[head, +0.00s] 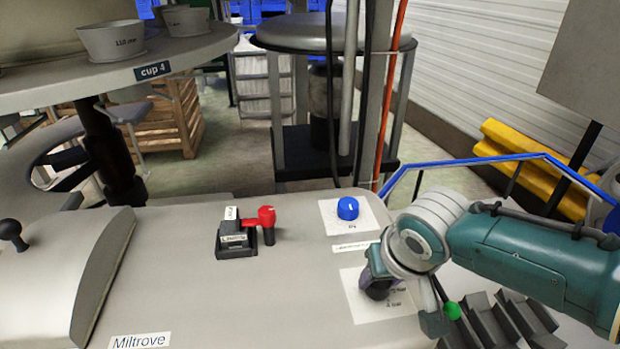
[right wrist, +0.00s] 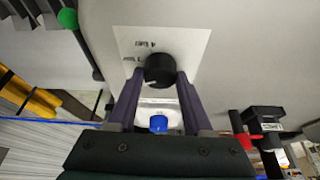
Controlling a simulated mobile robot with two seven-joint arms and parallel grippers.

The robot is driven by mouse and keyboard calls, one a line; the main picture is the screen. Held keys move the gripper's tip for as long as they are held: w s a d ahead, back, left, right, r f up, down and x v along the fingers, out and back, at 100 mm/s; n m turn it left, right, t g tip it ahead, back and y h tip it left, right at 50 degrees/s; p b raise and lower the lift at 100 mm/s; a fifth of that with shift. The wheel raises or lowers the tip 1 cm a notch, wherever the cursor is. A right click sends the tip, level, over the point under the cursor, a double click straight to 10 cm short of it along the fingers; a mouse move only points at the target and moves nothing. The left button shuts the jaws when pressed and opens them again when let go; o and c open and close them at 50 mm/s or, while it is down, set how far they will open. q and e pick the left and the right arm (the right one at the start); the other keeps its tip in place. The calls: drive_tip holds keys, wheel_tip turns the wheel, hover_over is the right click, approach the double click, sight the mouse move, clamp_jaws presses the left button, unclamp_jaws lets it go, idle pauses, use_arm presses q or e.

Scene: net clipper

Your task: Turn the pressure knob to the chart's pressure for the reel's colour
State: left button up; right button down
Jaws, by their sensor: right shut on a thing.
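My right gripper (head: 374,278) is lowered over a black knob (head: 378,293) on a white plate (head: 366,312) at the right of the machine top. In the right wrist view its two fingers (right wrist: 160,80) are closed on either side of the black knob (right wrist: 159,68), which has a pale pointer line. A blue knob (head: 347,208) with a white pointer line stands on its own scale plate (head: 333,222) farther back. It also shows in the right wrist view (right wrist: 158,124). The scale lettering is too small to read surely. I cannot make out the chart or the reel.
A red-handled lever (head: 266,216) on a black block stands left of the knobs. A green-tipped lever (head: 453,310) and dark stepped parts (head: 510,318) are right of my gripper. A round table with cups (head: 112,42) is at back left. The machine top's middle is clear.

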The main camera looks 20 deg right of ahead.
drive_tip(key=m, duration=0.2)
drive_tip(key=shift+a+m+g+h, duration=0.15)
drive_tip(key=shift+m+g+h, duration=0.15)
drive_tip(key=shift+m+h, duration=0.1)
drive_tip(key=shift+w+m+g+h+b, duration=0.1)
drive_tip(key=shift+m+g+h+b, duration=0.3)
drive_tip(key=shift+m, duration=1)
drive_tip(key=shift+c, duration=1.6)
unclamp_jaws()
drive_tip(key=shift+r, duration=0.1)
